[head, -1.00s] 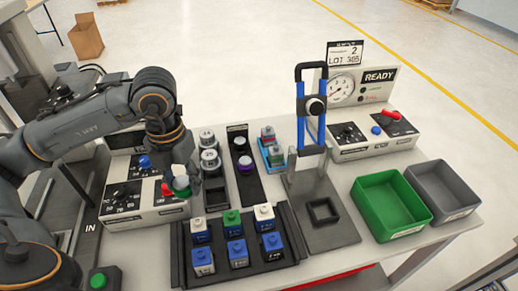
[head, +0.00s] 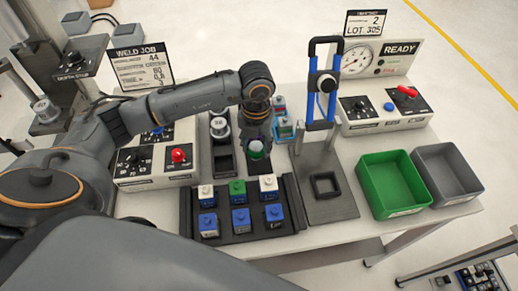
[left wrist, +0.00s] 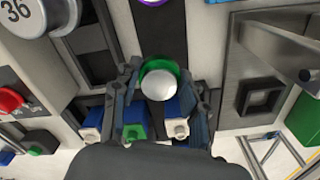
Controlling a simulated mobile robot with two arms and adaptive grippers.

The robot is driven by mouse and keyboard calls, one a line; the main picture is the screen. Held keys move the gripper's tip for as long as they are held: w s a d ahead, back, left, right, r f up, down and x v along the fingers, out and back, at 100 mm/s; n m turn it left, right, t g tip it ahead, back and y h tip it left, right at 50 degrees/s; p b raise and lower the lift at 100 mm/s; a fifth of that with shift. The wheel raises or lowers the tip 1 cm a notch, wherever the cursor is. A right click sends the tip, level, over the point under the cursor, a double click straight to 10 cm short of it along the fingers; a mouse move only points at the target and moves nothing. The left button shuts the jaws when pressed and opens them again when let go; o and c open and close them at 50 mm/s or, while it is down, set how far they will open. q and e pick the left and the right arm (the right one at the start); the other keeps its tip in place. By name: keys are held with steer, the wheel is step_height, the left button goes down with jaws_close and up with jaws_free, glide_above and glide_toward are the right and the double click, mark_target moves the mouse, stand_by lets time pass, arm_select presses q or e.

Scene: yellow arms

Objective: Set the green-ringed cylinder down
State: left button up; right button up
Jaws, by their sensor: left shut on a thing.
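The green-ringed cylinder (head: 257,150) has a pale silver top and a green band. My left gripper (head: 257,139) is shut on it from above. In the left wrist view the cylinder (left wrist: 156,84) sits between the two fingers of the gripper (left wrist: 160,92). It is over the lower part of a black strip holder (left wrist: 158,40), just behind the block tray. A purple-ringed piece (left wrist: 152,2) shows at the strip's far end. I cannot tell whether the cylinder's base touches the strip. My right gripper is not in view.
A black tray (head: 248,238) with blue, green and white-topped blocks lies in front. A grey-topped cylinder (head: 220,128) stands in the holder to the left. A press with blue posts (head: 322,105) stands close on the right. Green (head: 388,207) and grey (head: 470,198) bins stand further right.

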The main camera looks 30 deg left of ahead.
mark_target(259, 154)
arm_select(q)
steer(key=shift+w+d+f, duration=0.15)
steer(key=shift+f, duration=0.1)
steer(key=f+p, duration=0.2)
steer(key=f, duration=0.1)
steer(key=shift+w+d, duration=0.15)
steer(key=shift+w, duration=0.05)
steer(key=shift+f, duration=0.3)
steer(key=shift+f+b, duration=0.2)
steer(key=shift+b, duration=0.15)
steer(key=o, duration=1.3)
steer(key=shift+r, duration=0.1)
steer(key=shift+c, duration=0.2)
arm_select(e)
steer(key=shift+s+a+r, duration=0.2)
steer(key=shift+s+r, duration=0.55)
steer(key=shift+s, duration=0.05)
